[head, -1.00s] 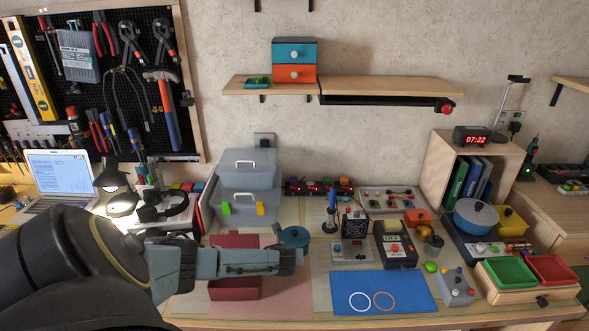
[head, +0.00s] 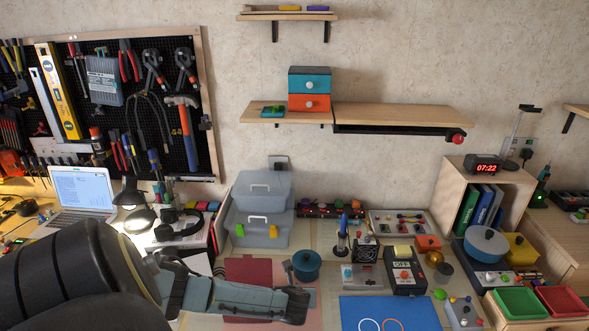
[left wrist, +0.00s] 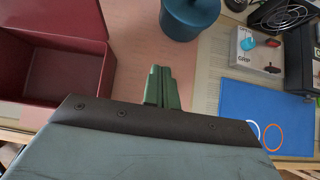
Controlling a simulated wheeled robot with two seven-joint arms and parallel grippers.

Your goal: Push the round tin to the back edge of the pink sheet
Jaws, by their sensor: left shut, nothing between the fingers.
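The round tin (head: 306,266) is teal with a lid and a knob, and stands upright on the far part of the pink sheet (head: 310,298). In the left wrist view the tin (left wrist: 190,16) is cut by the top edge, with the pink sheet (left wrist: 137,40) around its near side. I cannot tell its exact distance from the back edge. My left gripper (head: 297,304) is over the sheet, in front of the tin. Its fingers (left wrist: 161,84) are shut, empty and apart from the tin. My right gripper is out of view.
A dark red open box (left wrist: 58,62) stands left of the fingers; its raised part (head: 248,272) shows behind my arm. A blue mat (head: 388,312) lies to the right. A grey toolbox (head: 262,230) stands behind, and a soldering iron stand (head: 342,245) stands right of the tin.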

